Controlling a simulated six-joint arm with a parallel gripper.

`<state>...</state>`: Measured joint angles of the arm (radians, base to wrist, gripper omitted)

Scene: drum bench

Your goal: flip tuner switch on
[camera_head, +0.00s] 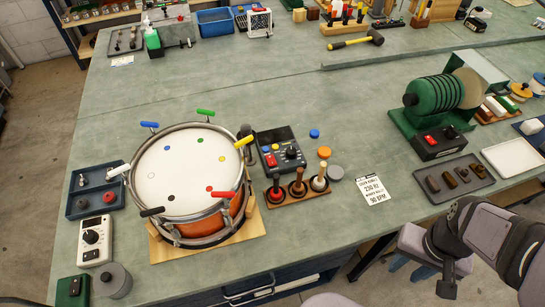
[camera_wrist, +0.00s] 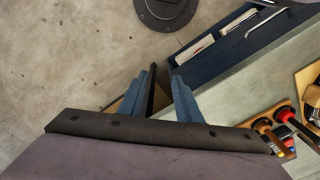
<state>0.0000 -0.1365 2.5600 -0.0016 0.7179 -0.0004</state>
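A dark box with a screen and a red button (camera_head: 280,148) sits right of the drum in the head view. A white box with a dark round knob (camera_head: 95,240) stands left of the drum. I cannot tell for certain which is the tuner, and the switch position is too small to read. My gripper (camera_head: 398,262) is off the bench's front edge at the lower right, far from both boxes. In the wrist view its blue fingers (camera_wrist: 165,84) are apart with nothing between them.
The drum (camera_head: 185,175) with coloured clips stands on a wooden base. A rack of mallets (camera_head: 298,188) sits in front of the dark box. A green machine (camera_head: 432,110) and a tray (camera_head: 460,177) are at the right. An open drawer (camera_wrist: 222,48) shows below the bench. The bench centre is clear.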

